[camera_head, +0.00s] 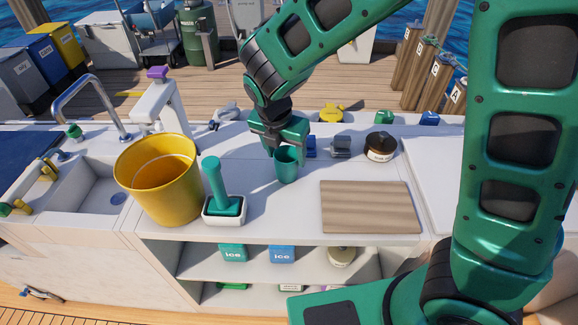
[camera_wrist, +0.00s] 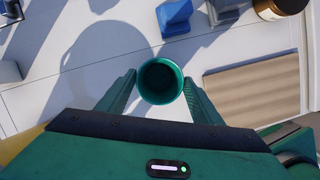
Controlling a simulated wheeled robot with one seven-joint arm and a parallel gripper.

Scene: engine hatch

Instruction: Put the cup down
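The teal cup (camera_head: 287,167) is upright over the middle of the white counter, left of the wooden board. My gripper (camera_head: 287,146) points down from above with a finger on each side of the cup's upper part. In the wrist view, the cup's round open mouth (camera_wrist: 160,80) faces the camera, and the fingers of my gripper (camera_wrist: 160,88) close against its left and right sides. The cup looks empty, with a dark inside. Its base is at or very near the counter; I cannot tell whether it touches.
A yellow bucket (camera_head: 160,178) and a white holder with a teal-handled tool (camera_head: 220,195) stand left. The wooden board (camera_head: 369,206) lies right. A blue object (camera_wrist: 175,17), a grey block (camera_head: 341,146) and a dark-lidded jar (camera_head: 381,146) stand behind. Bare counter lies in front.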

